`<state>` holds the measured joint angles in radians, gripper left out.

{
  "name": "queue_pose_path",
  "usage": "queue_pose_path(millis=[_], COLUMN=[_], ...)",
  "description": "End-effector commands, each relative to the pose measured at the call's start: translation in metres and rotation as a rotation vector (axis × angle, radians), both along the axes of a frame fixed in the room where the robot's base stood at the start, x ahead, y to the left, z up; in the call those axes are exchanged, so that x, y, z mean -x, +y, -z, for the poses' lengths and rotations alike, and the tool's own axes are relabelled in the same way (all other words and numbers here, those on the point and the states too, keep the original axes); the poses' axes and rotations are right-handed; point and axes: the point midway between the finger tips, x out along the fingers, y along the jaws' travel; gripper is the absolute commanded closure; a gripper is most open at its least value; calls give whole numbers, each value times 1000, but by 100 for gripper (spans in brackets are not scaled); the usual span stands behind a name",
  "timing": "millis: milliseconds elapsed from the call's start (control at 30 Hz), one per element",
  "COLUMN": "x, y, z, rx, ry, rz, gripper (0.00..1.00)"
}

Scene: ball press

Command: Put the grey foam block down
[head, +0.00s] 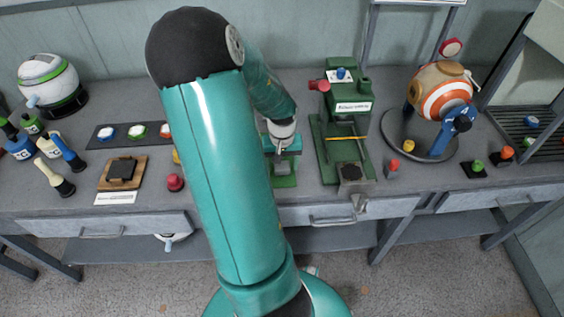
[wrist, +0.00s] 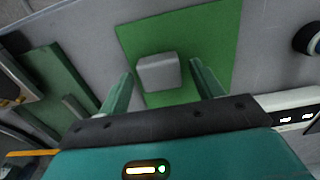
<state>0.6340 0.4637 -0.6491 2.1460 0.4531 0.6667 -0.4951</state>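The grey foam block (wrist: 158,72) shows in the wrist view as a small, pale grey block on a flat green mat (wrist: 208,28). It lies near the mat's edge closest to my gripper. My gripper (wrist: 161,69) has its two teal fingers spread, one on each side of the block. A gap shows between the block and each finger, and nothing is gripped. In the head view my gripper (head: 283,150) points down over the green mat (head: 284,181) on the bench. I cannot make out the block clearly there.
A green press (head: 343,120) stands right of my gripper. Further right is an orange-and-white ball (head: 441,92) on a round stand. A red knob (head: 175,182), a wooden board with a dark block (head: 122,171) and several brushes and bottles are on the left.

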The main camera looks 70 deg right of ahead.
Motion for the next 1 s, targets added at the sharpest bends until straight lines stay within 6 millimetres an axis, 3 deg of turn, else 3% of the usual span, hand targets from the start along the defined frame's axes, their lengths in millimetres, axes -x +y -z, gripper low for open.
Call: queue_pose_path(millis=[367, 800, 1000], x=[-1, -1, 0], y=[0, 0, 0], z=[-12, -100, -121], rx=[3, 3, 0], ry=[-3, -4, -1], rz=[-4, -3, -1], gripper=[34, 34, 34])
